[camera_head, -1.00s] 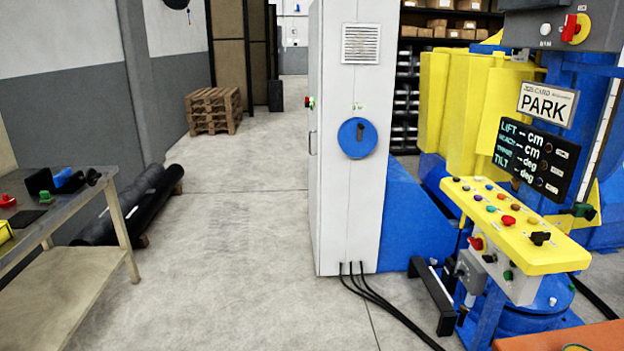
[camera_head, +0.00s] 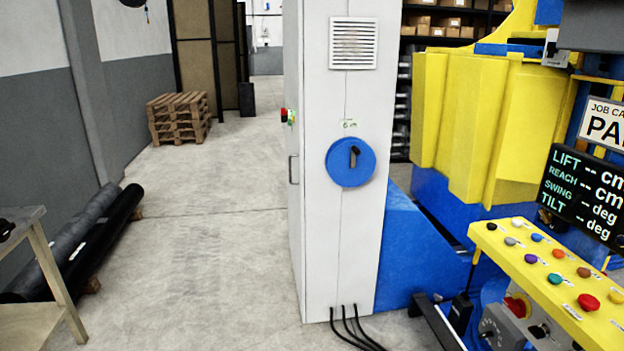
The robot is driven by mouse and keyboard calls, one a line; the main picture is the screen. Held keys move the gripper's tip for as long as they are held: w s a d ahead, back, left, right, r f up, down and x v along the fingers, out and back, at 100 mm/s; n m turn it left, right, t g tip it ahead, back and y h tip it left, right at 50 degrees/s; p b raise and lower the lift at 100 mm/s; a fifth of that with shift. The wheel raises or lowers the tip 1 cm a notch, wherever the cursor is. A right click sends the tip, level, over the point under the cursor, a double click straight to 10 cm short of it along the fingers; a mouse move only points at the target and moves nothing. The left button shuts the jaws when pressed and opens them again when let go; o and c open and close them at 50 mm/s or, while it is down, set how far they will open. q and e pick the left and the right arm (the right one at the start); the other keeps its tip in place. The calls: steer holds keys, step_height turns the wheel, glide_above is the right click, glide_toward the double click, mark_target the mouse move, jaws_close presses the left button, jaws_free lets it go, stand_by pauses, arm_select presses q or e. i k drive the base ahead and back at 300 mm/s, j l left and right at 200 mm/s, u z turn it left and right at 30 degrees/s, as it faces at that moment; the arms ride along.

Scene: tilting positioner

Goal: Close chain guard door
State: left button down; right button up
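A yellow ribbed housing (camera_head: 460,125) stands at the right, behind the grey cabinet and the control panel. It may be the chain guard, but I cannot tell which part is its door, or whether that door is open. Its lower end meets a blue machine body (camera_head: 440,200). Neither of my grippers shows in the view.
A tall grey cabinet (camera_head: 318,220) with a blue rotary handle (camera_head: 351,162) stands in the middle. A yellow button panel (camera_head: 530,265) and a display (camera_head: 585,195) are at the right. Cables (camera_head: 358,325) lie at the cabinet's foot.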

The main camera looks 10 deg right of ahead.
mark_target(536, 100)
steer(key=i+z, duration=0.15)
steer(key=i, duration=0.5)
steer(key=i+j+z, duration=0.15)
steer(key=i, duration=0.5)
steer(key=i+z, duration=0.25)
steer(key=z, duration=0.15)
steer(key=i+j+z, duration=0.15)
steer(key=z, duration=0.2)
steer(key=i+j+z, duration=0.25)
steer(key=z, duration=0.15)
steer(key=i+j+z, duration=0.6)
steer(key=z, duration=0.15)
steer(key=i+j+z, duration=0.2)
steer(key=j+z, duration=0.15)
steer(key=i+j+z, duration=0.15)
steer(key=j+z, duration=0.25)
steer(key=j, duration=0.1)
